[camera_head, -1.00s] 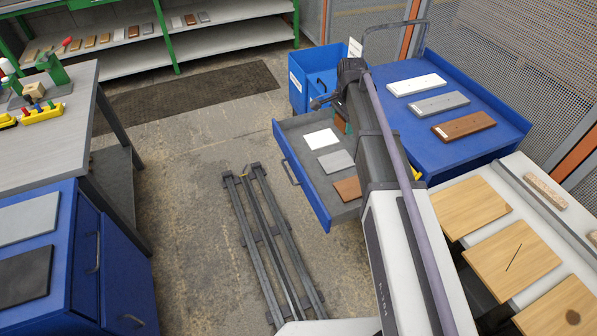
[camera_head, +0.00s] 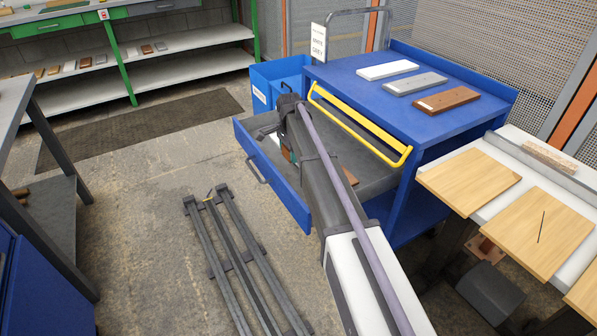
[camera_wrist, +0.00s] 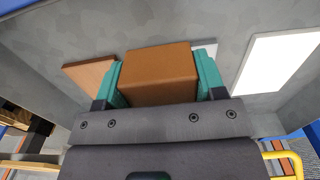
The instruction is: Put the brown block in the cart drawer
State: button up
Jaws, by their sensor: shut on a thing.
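In the wrist view my gripper (camera_wrist: 160,73) is shut on the brown block (camera_wrist: 158,90), with one teal finger on each side. It holds the block over the grey floor of the open cart drawer (camera_wrist: 225,20). A brown pad (camera_wrist: 88,74) lies left of the block, and a white pad (camera_wrist: 278,62) lies to its right. A light pad (camera_wrist: 206,48) is mostly hidden behind the block. In the head view the drawer's blue front (camera_head: 275,180) stands out from the cart, and my arm hides the block and most of the drawer floor. The gap beneath the block is unclear.
The blue cart (camera_head: 345,72) carries white, grey and brown boards on top. A yellow bar (camera_head: 355,125) crosses above the drawer near my arm. A white table (camera_head: 575,195) with wooden boards stands at the right. A floor rack (camera_head: 235,255) lies in front of the drawer.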

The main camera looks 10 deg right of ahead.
aim_at(291, 171)
notch_tip(291, 171, down, 6)
jog(key=b, duration=0.4)
jog(key=shift+f, duration=0.15)
jog(key=shift+r, duration=0.3)
jog(key=shift+f, duration=0.2)
jog(key=o, duration=1)
jog(key=shift+c, duration=0.2)
notch_tip(291, 171, up, 13)
jog(key=p, duration=1.2)
jog(key=shift+f, duration=0.1)
jog(key=s+a+n, duration=0.1)
jog(key=s+n, duration=1.4)
jog(key=s, duration=2)
notch_tip(291, 171, up, 18)
jog(key=p, duration=1.9)
jog(key=shift+w+a, duration=0.2)
